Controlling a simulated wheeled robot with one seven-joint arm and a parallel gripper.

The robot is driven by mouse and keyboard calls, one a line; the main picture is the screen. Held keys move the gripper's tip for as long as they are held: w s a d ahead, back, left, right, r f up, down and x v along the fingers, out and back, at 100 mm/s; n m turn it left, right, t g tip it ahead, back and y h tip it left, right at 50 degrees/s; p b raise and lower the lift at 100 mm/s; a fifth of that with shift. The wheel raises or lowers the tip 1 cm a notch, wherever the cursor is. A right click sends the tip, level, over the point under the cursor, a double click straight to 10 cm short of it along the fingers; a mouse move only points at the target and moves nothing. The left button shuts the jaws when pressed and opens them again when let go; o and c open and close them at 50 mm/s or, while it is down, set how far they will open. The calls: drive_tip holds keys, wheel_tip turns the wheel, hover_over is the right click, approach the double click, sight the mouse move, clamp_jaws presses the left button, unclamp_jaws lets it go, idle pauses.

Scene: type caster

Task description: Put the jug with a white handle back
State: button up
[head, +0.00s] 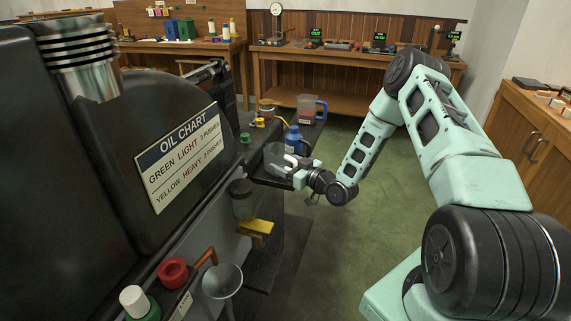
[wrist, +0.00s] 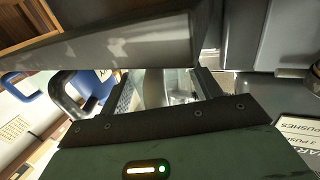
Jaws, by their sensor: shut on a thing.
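The clear jug with a white handle (head: 274,155) is at the end of my arm in the head view, at the edge of the dark machine's shelf. My gripper (head: 294,174) is shut on it at the handle side. In the wrist view a pale, see-through part of the jug (wrist: 153,88) shows between the two fingers of my gripper (wrist: 166,88). Most of the jug is hidden there. I cannot tell whether its base touches the shelf.
A blue bottle (head: 293,140) stands just behind the jug. A jug with a blue handle (head: 307,110) stands farther back. The oil chart (head: 181,155) is on the machine at left. A yellow piece (head: 256,229) sits below the shelf. Green floor (head: 350,235) is clear at right.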

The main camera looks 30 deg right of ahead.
drive_tip(key=shift+f, duration=0.1)
drive_tip(key=shift+f, duration=0.15)
drive_tip(key=o, duration=1.2)
drive_tip(key=shift+r, duration=0.2)
drive_tip(key=shift+s, duration=0.15)
drive_tip(key=b+v, duration=0.1)
drive_tip(key=v, duration=1)
drive_tip(key=shift+s+d+b, duration=0.2)
drive_tip(key=shift+s+b, duration=0.15)
drive_tip(key=shift+b, duration=0.05)
